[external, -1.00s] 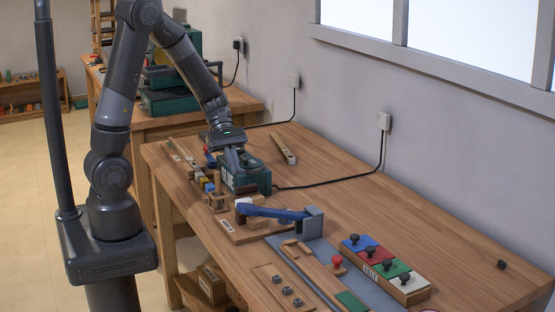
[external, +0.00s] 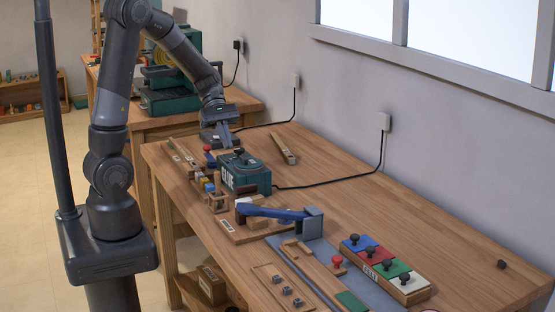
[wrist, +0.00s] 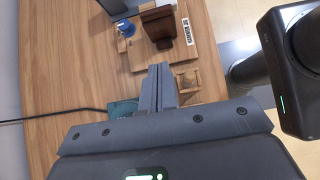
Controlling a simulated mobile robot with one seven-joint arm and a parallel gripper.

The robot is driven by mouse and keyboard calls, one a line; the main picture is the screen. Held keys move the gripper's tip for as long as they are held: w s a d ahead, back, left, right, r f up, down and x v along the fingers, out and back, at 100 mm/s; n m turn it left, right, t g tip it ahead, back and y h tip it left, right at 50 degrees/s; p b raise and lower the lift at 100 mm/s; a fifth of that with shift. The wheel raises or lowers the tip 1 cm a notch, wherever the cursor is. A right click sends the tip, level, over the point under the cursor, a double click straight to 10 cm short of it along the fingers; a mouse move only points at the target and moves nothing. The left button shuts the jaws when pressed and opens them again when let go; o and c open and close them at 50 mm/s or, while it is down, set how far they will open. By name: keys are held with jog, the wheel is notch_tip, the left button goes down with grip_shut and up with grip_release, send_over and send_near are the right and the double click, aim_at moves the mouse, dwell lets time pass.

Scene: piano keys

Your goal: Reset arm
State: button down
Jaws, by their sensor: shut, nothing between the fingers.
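My gripper (external: 227,146) is shut and empty, just above and behind the green box (external: 245,181) on the workbench. The box has a dark top and a white label on its front. In the wrist view my gripper (wrist: 159,68) shows its two fingers pressed together, with nothing between them. The green box (wrist: 122,108) is mostly hidden behind the gripper there.
A blue lever (external: 272,212) on a wooden base stands in front of the box. A board with coloured squares and black knobs (external: 386,268) lies at the right. A black cable (external: 330,184) runs to the wall.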

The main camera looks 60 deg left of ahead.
jog(key=s+d+r+m+t+y, duration=0.2)
jog(key=s+r+m+y, duration=0.2)
jog(key=m, duration=0.5)
jog(key=s+d+r+m+t+y, duration=0.2)
jog(key=s+r+m+t+y, duration=0.1)
jog(key=s+r+m+y, duration=0.2)
jog(key=shift+s+d+r+m+t, duration=0.25)
jog(key=shift+s+r+m, duration=0.75)
jog(key=shift+s+m, duration=0.75)
jog(key=shift+w+m, duration=0.25)
jog(key=shift+w, duration=0.1)
